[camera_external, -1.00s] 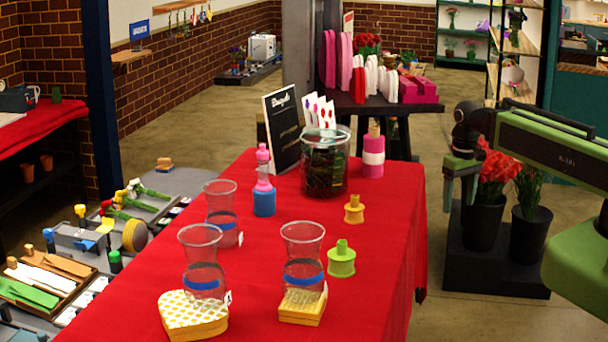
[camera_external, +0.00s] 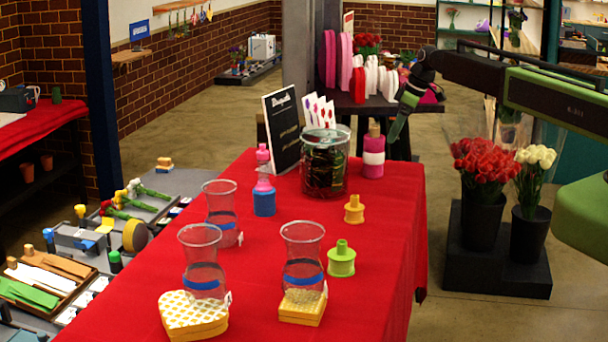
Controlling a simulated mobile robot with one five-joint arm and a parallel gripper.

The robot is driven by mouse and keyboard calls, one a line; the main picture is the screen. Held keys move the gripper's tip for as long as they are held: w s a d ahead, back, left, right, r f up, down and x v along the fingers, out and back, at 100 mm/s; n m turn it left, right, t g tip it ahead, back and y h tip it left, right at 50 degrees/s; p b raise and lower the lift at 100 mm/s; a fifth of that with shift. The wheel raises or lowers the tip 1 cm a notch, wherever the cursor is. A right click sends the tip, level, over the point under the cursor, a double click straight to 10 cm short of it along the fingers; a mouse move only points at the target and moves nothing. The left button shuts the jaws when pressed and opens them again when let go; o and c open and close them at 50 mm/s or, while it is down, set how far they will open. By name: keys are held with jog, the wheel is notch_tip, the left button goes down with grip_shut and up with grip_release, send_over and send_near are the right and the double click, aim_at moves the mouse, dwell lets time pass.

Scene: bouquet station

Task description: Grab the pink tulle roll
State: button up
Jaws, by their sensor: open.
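A pink roll with a white band (camera_external: 373,157) stands upright near the far right corner of the red table; it looks like the tulle roll. My gripper (camera_external: 397,134) hangs from the arm at upper right, fingers pointing down. It is open and empty. In the picture it is just right of and slightly above the roll, apart from it. Its depth relative to the roll is hard to tell.
The glass jar (camera_external: 325,162) stands close left of the roll, with a black sign (camera_external: 281,128) behind. Orange (camera_external: 354,209) and green (camera_external: 341,260) spools and several clear vases stand nearer. A dark back table (camera_external: 425,106) holds pink and white items. Flower buckets (camera_external: 483,220) stand right.

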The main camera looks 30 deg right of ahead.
aim_at(381, 138)
notch_tip(381, 138, up, 7)
jog(key=w+d+p, duration=0.3)
jog(key=p, duration=0.1)
jog(key=b+x, duration=1.1)
jog(key=x, duration=0.1)
jog(key=shift+s+a+f+b, duration=0.1)
jog(key=shift+f+b, duration=0.1)
jog(key=shift+b, duration=0.1)
jog(key=shift+a+f, duration=0.1)
jog(key=shift+f, duration=0.1)
jog(key=shift+r, duration=0.1)
jog(key=b+x, duration=0.2)
jog(key=w+b+x, duration=0.1)
jog(key=b+x, duration=0.2)
jog(key=shift+s+r, duration=0.1)
jog(key=shift+r, duration=0.05)
jog(key=c, duration=1.5)
